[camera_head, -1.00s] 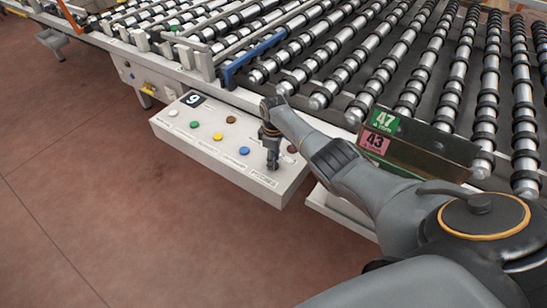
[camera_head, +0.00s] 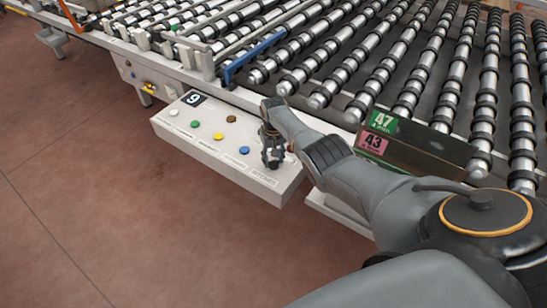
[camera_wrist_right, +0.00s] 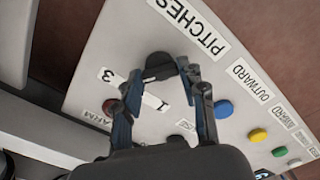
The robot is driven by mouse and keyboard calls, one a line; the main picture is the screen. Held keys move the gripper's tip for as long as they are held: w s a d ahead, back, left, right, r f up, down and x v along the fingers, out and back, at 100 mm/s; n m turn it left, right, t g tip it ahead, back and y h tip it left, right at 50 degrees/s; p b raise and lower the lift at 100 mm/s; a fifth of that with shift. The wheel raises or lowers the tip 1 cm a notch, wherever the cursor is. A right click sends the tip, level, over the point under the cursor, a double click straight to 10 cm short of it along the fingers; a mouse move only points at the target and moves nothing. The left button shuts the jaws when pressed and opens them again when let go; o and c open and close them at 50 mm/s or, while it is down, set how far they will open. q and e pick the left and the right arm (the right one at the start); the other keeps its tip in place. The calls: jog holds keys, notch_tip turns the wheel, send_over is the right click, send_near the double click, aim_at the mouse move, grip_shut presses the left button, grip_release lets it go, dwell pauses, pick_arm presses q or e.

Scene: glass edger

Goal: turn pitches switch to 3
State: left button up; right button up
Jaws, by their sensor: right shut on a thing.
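The pitches switch is a round black knob (camera_wrist_right: 160,66) on the white control panel (camera_head: 215,165), just below the PITCHES label in the right wrist view. A white strip beside the knob bears a 3 towards the left and a 1 towards the right. The knob's exact pointing is hard to tell. My right gripper (camera_wrist_right: 168,72) is shut on the knob, one finger on each side. My left gripper is not in view.
Blue (camera_head: 244,150), yellow (camera_head: 218,136) and other coloured buttons line the panel. A display (camera_head: 193,99) reads 9. A roller conveyor (camera_head: 400,70) lies behind, with a box bearing 47 and 43 signs (camera_head: 372,142). The reddish floor in front is clear.

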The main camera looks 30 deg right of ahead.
aim_at(274, 161)
jog(key=shift+m, duration=0.9)
jog(key=o, duration=1.2)
jog(key=shift+c, duration=0.2)
jog(key=shift+r, duration=0.1)
notch_tip(274, 161, up, 12)
